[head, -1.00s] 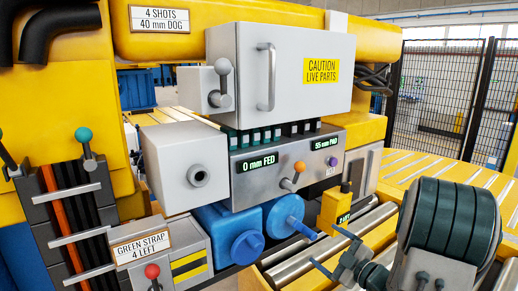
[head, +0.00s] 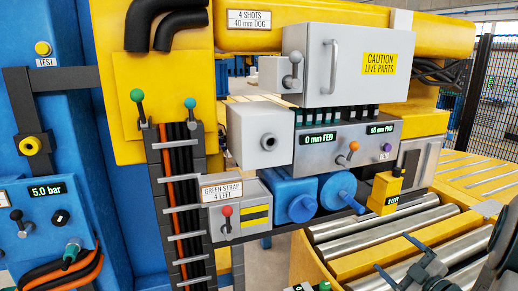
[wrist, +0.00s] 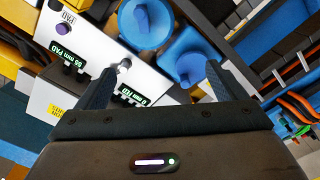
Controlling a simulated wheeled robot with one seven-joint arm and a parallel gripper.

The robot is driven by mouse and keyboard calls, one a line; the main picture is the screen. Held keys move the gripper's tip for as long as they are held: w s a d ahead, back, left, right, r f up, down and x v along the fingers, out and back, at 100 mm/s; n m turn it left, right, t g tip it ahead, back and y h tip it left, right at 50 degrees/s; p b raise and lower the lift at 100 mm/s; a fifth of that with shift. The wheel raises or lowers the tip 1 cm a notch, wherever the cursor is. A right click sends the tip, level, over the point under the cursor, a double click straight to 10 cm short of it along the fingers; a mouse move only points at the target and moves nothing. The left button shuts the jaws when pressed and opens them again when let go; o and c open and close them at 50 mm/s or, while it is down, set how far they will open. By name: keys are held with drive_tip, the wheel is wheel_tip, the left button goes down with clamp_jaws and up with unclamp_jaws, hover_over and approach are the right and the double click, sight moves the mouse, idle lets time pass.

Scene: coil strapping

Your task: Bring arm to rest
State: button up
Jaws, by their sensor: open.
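My gripper (head: 396,258) is at the lower right of the head view, in front of the conveyor rollers. Its two fingers are spread and nothing is between them. In the wrist view the fingers (wrist: 160,72) stand apart, with the grey control panel (wrist: 95,45) and blue round parts beyond them. Most of my arm is cut off by the lower right edge of the head view. I cannot tell how far the fingers are from the panel.
The panel (head: 335,148) reads "0 mm FED" and "55 mm PAD" and has an orange-knobbed lever. Above it is a grey cabinet (head: 345,85). A yellow "2 LEFT" block (head: 383,193) stands by the rollers (head: 370,222).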

drive_tip(key=s+a+f+n+g+y+b, duration=0.15)
drive_tip(key=s+a+n+g, duration=0.35)
drive_tip(key=a+n, duration=0.65)
drive_tip(key=s+a+r+n+g+y+b, duration=0.1)
drive_tip(key=s+a+n+g+y, duration=0.2)
drive_tip(key=a+n+g, duration=0.6)
drive_tip(key=s+f+m+h+b, duration=0.1)
drive_tip(key=s+m+h, duration=0.4)
drive_tip(key=m, duration=1.1)
drive_tip(key=s+f+m+h+b, duration=0.1)
drive_tip(key=s+m+h+b, duration=0.2)
drive_tip(key=m, duration=1.4)
drive_tip(key=s+h, duration=0.2)
drive_tip(key=s, duration=0.2)
drive_tip(key=shift+s+f+t+h, duration=0.15)
drive_tip(key=shift+s+t+h, duration=0.1)
drive_tip(key=shift+t+h, duration=0.15)
